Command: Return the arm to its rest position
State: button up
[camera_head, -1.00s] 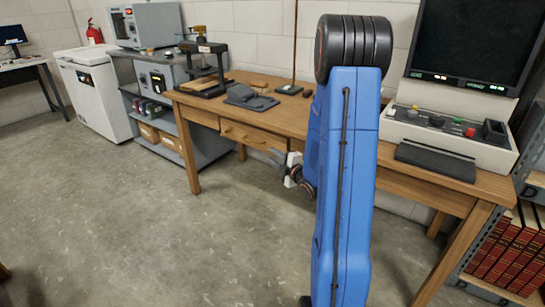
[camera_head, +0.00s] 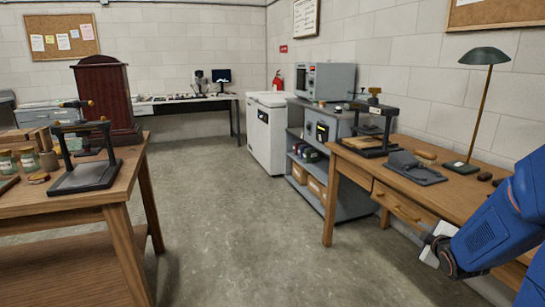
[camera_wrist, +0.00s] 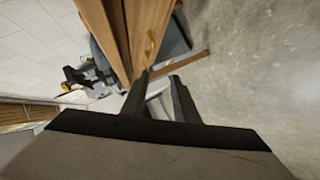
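My blue arm (camera_head: 505,225) shows at the right edge of the head view, bent low in front of the wooden workbench (camera_head: 345,165). The wrist end with my gripper (camera_head: 430,240) is beside the bench's drawer front (camera_head: 397,203), and its fingers are hard to make out there. In the wrist view my gripper (camera_wrist: 160,82) has two dark fingers spread apart, with a gap between them. I see nothing clearly held. The drawer and its handle (camera_wrist: 150,45) show beyond the fingertips. The rest of the arm is cut off by the frame.
A second wooden table (camera_head: 125,185) with a dark press stands at left. A grey shelf unit (camera_head: 345,190) and a white chest (camera_head: 267,135) stand beyond the workbench. The concrete floor (camera_head: 240,220) between is clear. A lamp (camera_head: 485,60) stands on the workbench.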

jog(key=s+a+r+m+g, duration=0.2)
jog(key=s+a, duration=0.5)
jog(key=s, duration=0.4)
jog(key=s+a+r+m+g+y, duration=0.1)
jog(key=s+a+m, duration=0.4)
jog(key=s, duration=0.6)
jog(key=s+a+r+m+g+y, duration=0.1)
jog(key=s+a+r+m+g, duration=0.2)
jog(key=s+a, duration=0.5)
jog(key=s+m+g, duration=0.1)
jog(key=s+g, duration=0.1)
jog(key=s, duration=0.1)
jog(key=shift+s+a+g, duration=0.3)
jog(key=shift+s+a, duration=0.05)
jog(key=shift+a, duration=0.05)
jog(key=shift+c, duration=0.7)
